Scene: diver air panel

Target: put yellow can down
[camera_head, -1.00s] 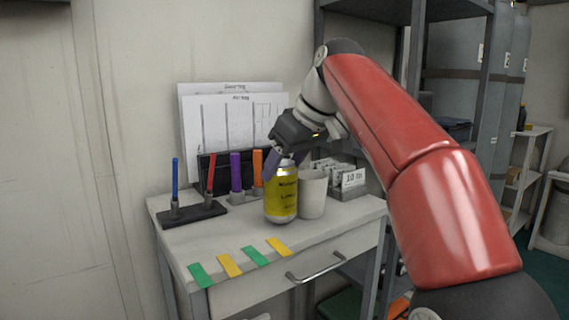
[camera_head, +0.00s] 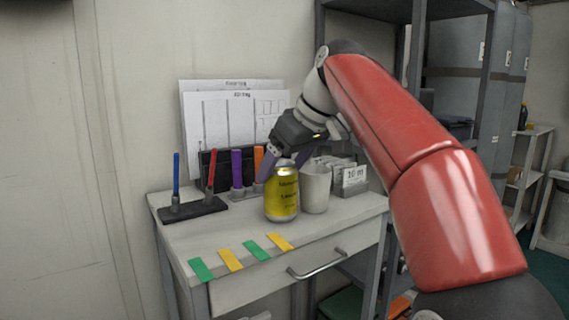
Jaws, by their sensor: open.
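The yellow can (camera_head: 282,197) stands upright on the white desk top (camera_head: 225,226), near its middle. My gripper (camera_head: 285,160) is at the can's top, coming down from behind and above. One finger shows left of the can's top and one to the right. The jaws are open, and the can hides part of the fingers.
A white cup (camera_head: 315,190) stands close to the right of the can. Pens in a dark holder (camera_head: 192,211), purple and orange sticks and a card box (camera_head: 350,182) stand around. Green and yellow strips (camera_head: 230,260) lie along the front edge. Papers lean on the wall.

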